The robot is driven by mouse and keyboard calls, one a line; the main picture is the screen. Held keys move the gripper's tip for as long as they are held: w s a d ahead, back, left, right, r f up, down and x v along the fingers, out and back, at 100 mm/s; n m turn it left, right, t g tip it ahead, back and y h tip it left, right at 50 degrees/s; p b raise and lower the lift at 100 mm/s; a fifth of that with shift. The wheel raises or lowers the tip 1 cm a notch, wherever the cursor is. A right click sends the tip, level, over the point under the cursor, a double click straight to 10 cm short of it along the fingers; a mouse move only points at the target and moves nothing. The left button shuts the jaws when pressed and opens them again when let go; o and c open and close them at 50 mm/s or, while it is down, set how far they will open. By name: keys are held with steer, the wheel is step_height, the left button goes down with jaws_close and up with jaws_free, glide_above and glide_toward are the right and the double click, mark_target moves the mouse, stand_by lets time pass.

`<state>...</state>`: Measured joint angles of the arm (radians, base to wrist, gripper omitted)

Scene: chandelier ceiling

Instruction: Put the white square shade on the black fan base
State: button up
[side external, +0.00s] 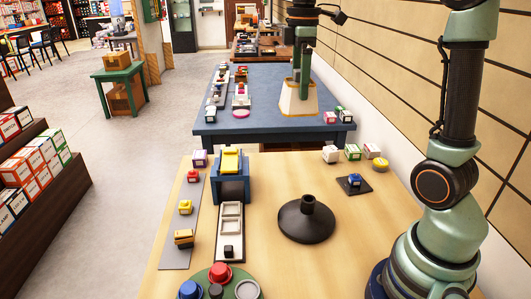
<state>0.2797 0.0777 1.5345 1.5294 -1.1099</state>
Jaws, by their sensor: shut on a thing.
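The white square shade (290,104) has tapering sides and yellowish edges. It hangs upright below my gripper (300,82), which is shut on its top; the fingertips are partly hidden there. In the picture the shade overlaps the blue table behind, and its exact height is hard to tell. The black fan base (306,225) stands on the light wooden table, a round disc with a short upright neck (308,203). The shade is well apart from it, farther back and slightly left in the picture.
Left of the base are a grey tray (230,239), a blue stand with a yellow top (230,176) and a strip with small blocks (176,246). Small boxes (352,152) and a black pad (354,184) lie behind right. The wood around the base is clear.

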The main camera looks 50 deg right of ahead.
steer(key=s+a, duration=0.5)
steer(key=s, duration=0.3)
glide_above(309, 199)
steer(key=shift+m, duration=0.3)
step_height(309, 199, down, 19)
steer(key=shift+w+f, duration=0.1)
steer(key=shift+f, duration=0.05)
steer(key=shift+f, duration=0.15)
steer(key=o, duration=1.1)
steer(key=shift+o, duration=0.2)
